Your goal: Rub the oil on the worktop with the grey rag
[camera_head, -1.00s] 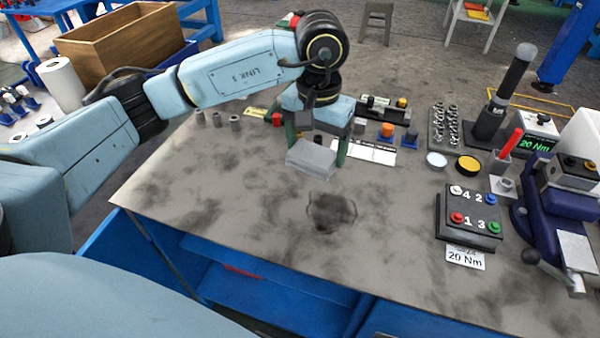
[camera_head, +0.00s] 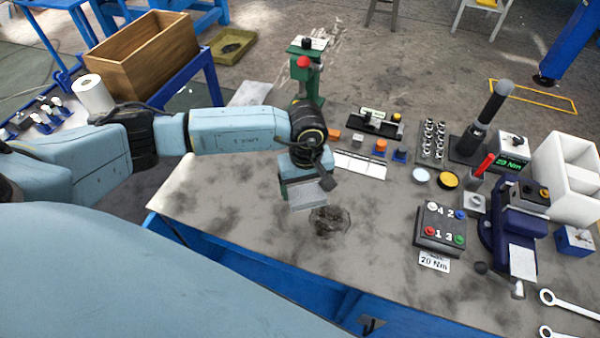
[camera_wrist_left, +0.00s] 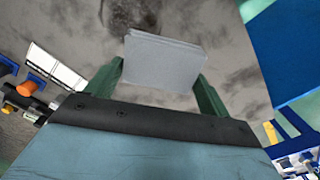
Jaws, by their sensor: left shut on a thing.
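The grey rag (camera_head: 307,193) is a folded light-grey block held between the green fingers of my left gripper (camera_head: 301,190). In the left wrist view the rag (camera_wrist_left: 162,62) sits between both fingertips of the gripper (camera_wrist_left: 160,80). The oil (camera_head: 329,221) is a dark round patch on the grey worktop (camera_head: 266,245), just right of and nearer than the rag. In the wrist view the oil (camera_wrist_left: 130,14) shows dark beyond the rag, at the top edge. I cannot tell whether the rag touches the worktop. My right gripper is out of view.
To the right stand a button box (camera_head: 441,226), a blue vise (camera_head: 497,228) and a yellow-topped tin (camera_head: 447,180). The worktop's near left part is clear.

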